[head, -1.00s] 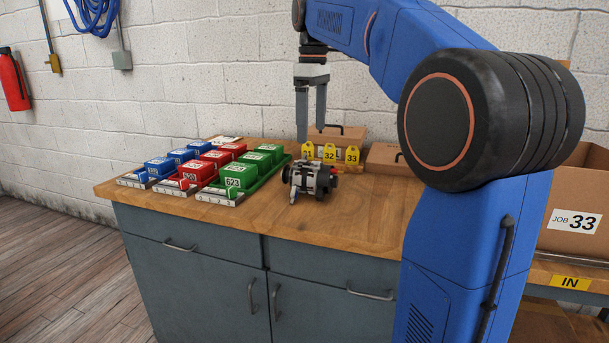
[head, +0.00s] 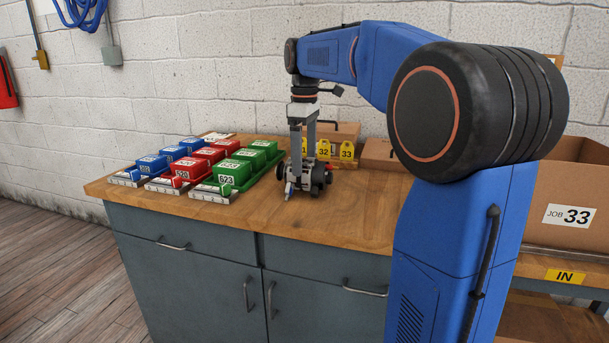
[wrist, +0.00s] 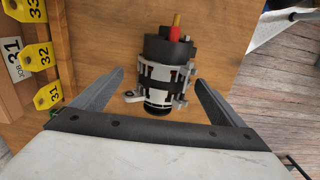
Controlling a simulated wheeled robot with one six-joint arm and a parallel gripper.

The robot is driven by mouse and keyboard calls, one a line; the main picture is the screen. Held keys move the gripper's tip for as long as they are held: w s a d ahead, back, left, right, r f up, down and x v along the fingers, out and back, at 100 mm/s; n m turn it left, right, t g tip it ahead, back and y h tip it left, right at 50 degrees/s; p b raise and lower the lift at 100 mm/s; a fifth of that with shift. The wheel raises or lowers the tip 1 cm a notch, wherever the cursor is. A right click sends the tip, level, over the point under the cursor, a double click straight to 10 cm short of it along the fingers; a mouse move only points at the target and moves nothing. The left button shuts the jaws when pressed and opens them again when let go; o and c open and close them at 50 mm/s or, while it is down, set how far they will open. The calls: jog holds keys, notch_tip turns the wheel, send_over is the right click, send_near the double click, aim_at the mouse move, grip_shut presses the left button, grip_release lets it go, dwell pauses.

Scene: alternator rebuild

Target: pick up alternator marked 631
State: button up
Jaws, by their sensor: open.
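The alternator (head: 313,178) sits on the wooden bench top, a silver and black body. Its number cannot be read in either view. In the wrist view the alternator (wrist: 164,72) shows a black end, a red post and a silver body. My gripper (head: 303,170) is lowered over it with fingers pointing down. In the wrist view my gripper (wrist: 160,80) is open, one finger on each side of the alternator's near end, with visible gaps. In the head view the fingers partly cover the alternator.
Blue, red and green numbered bins (head: 243,168) stand left of the alternator. Yellow tags 31, 32 and 33 (head: 346,150) stand behind it, by cardboard boxes. A box marked JOB 33 (head: 570,190) is at right. The bench top (head: 365,210) is clear to the alternator's right.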

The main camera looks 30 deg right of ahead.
aim_at(305, 174)
jog(key=shift+s+a+f, duration=0.1)
jog(key=shift+f, duration=1.35)
jog(key=shift+s+f, duration=0.1)
jog(key=shift+f, duration=1.35)
jog(key=c, duration=1.9)
jog(key=shift+r, duration=0.15)
jog(key=shift+c, duration=1.2)
